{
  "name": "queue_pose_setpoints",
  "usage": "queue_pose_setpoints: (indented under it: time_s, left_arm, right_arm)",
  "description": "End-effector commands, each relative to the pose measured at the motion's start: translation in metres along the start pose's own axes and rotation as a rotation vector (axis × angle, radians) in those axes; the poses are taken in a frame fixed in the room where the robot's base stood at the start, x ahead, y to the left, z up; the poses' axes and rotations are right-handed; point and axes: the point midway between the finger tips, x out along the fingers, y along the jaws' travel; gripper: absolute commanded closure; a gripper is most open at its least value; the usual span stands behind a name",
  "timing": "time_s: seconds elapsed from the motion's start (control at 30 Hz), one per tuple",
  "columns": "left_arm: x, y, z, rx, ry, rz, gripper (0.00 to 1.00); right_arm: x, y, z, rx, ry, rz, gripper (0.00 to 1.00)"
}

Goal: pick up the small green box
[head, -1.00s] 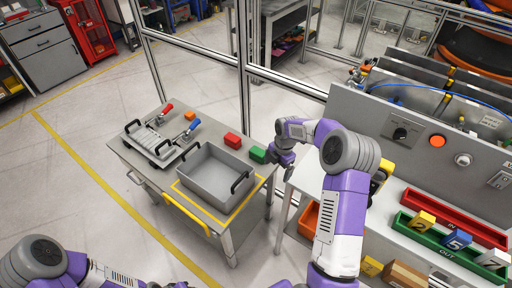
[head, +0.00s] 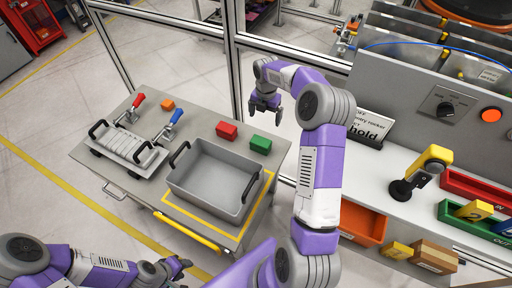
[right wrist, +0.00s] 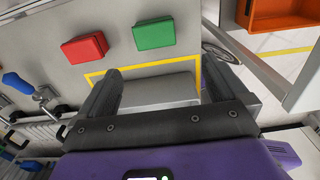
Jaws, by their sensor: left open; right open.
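The small green box (head: 260,144) lies on the grey table (head: 190,105), near its back right corner. In the right wrist view the green box (right wrist: 153,33) is at the upper middle, ahead of the fingers. My right gripper (head: 265,114) is open and empty, with its fingers above the table behind the green box in the head view. It is apart from the box. In the right wrist view the two fingers of this gripper (right wrist: 165,85) are spread wide. My left gripper (head: 178,270) is open at the bottom of the head view, away from the box.
A red box (head: 227,130) lies just left of the green one. A grey bin (head: 187,190) with black handles stands in front, inside a yellow outline. A workbench with an orange bin (head: 362,222) is right.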

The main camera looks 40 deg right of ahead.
Motion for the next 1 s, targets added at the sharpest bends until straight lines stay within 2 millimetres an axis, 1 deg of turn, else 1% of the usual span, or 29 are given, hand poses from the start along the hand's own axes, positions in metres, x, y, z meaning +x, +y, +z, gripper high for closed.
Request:
queue_pose_setpoints:
  time_s: [0.03, 0.1, 0.2, 0.3, 0.4, 0.53, 0.7, 0.83, 1.0]
  left_arm:
    - [0.027, -0.010, -0.001, 0.000, 0.000, 0.000, 0.57]
    - [0.045, -0.017, -0.002, 0.000, 0.000, 0.000, 0.57]
    - [0.066, -0.025, -0.003, 0.000, 0.000, 0.000, 0.57]
    - [0.080, -0.030, -0.004, 0.000, 0.000, 0.000, 0.57]
    - [0.087, -0.033, -0.004, 0.000, 0.001, 0.000, 0.57]
    - [0.092, -0.034, -0.005, 0.000, 0.001, 0.000, 0.57]
    - [0.097, -0.036, -0.005, 0.000, 0.001, 0.000, 0.57]
    - [0.102, -0.038, -0.005, 0.000, 0.001, 0.000, 0.57]
    - [0.115, -0.043, -0.006, 0.000, 0.001, 0.000, 0.57]
  right_arm:
    - [0.029, 0.000, 0.000, 0.000, 0.001, -0.001, 0.00]
    - [0.049, 0.000, -0.001, 0.000, 0.001, -0.001, 0.00]
    - [0.071, 0.000, -0.001, 0.000, 0.001, 0.000, 0.00]
    - [0.086, 0.000, 0.000, 0.000, 0.001, 0.000, 0.00]
    - [0.094, 0.000, 0.000, 0.000, 0.001, 0.000, 0.00]
    - [0.102, 0.001, -0.001, 0.000, 0.001, 0.000, 0.00]
    - [0.119, 0.000, -0.002, 0.000, 0.002, -0.001, 0.00]
    - [0.129, 0.001, -0.003, -0.001, 0.001, 0.000, 0.00]
    - [0.155, 0.003, -0.010, -0.002, 0.002, -0.001, 0.00]
